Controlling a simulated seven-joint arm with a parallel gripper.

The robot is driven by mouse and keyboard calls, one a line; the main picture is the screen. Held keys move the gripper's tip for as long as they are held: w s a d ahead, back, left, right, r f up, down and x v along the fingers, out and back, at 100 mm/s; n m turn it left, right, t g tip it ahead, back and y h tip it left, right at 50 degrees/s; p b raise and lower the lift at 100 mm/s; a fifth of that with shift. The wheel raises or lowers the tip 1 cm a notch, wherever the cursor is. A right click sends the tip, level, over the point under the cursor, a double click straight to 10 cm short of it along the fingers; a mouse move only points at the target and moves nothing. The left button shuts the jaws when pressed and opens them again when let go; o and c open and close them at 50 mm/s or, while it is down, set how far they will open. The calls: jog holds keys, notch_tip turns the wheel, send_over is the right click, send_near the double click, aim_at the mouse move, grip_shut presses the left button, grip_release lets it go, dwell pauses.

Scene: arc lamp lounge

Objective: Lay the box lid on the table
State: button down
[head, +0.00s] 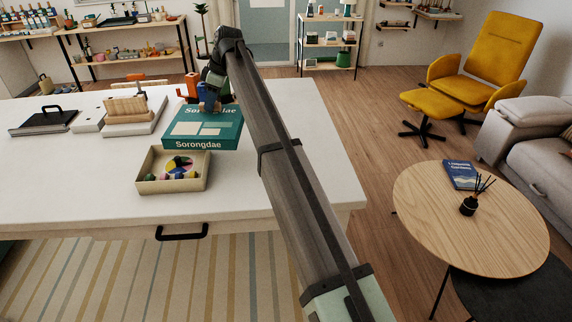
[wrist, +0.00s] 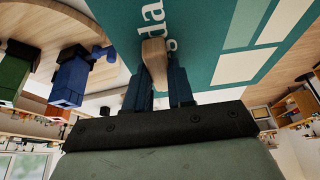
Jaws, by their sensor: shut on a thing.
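The box lid (head: 192,128) is teal with "Sorongdae" in white letters, and lies flat side up behind the open box. It fills the top of the wrist view (wrist: 215,40). My gripper (head: 208,106) is above the lid's back part, its blue fingers in the wrist view (wrist: 160,78) closed on a light wooden knob against the lid's printed face. I cannot tell whether the lid touches the table. The open cream box (head: 172,185) stands on the white table (head: 80,185) in front of the lid, holding a colored disc and small pieces.
Left of the lid are a wooden rack on a pale base (head: 130,128) and a dark tray with a handle (head: 42,120). An orange object (head: 188,86) stands behind the lid. The table's front left is clear. My arm covers part of its right side.

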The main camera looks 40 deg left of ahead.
jog(key=w+d+m+t, duration=0.1)
jog(key=w+d+m, duration=0.2)
jog(key=w+d, duration=1.4)
jog(key=shift+y, duration=0.3)
jog(key=shift+s+d+f, duration=0.4)
jog(key=shift+d+f, duration=0.5)
jog(key=shift+f, duration=1.05)
jog(key=shift+s+d+f, duration=0.4)
jog(key=shift+d+f, duration=0.45)
jog(key=shift+f, duration=1.1)
jog(key=shift+s+d+f, duration=0.4)
jog(key=shift+d+f, duration=0.5)
jog(key=shift+f, duration=1.05)
jog(key=shift+f, duration=0.1)
jog(key=c, duration=1)
grip_release()
jog(key=v, duration=1.2)
